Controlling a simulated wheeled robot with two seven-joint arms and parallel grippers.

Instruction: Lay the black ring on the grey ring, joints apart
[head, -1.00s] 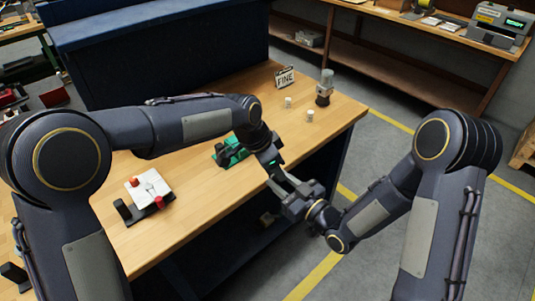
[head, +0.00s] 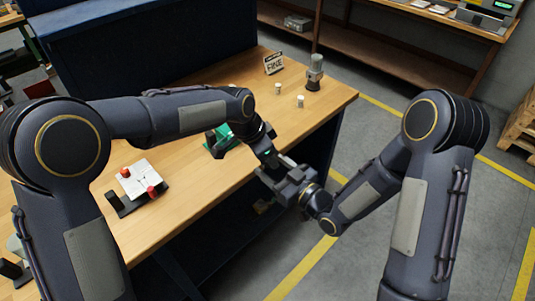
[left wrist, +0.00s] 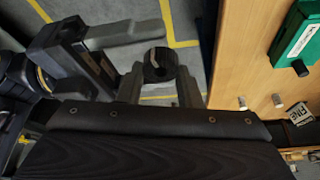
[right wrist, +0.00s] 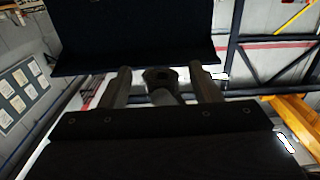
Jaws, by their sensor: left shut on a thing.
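My left gripper (head: 268,154) is over the table's front edge, shut on a dark round part (left wrist: 160,66) with a hollow end and a grey-brown streak. This may be the black ring; the picture is too small to be sure. My right gripper (head: 276,169) meets it from the right and shows beside the part in the left wrist view (left wrist: 112,52). In the right wrist view its fingers (right wrist: 164,88) stand apart, with a dark part (right wrist: 160,77) between them and gaps on both sides. I cannot make out the grey ring or any joints.
On the wooden table (head: 235,185) are a green box (head: 222,140), two small pale cylinders (head: 278,88) (head: 300,101), a grey upright fitting (head: 315,72), a "FINE" sign (head: 274,63) and a white plate with red pieces (head: 146,180).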

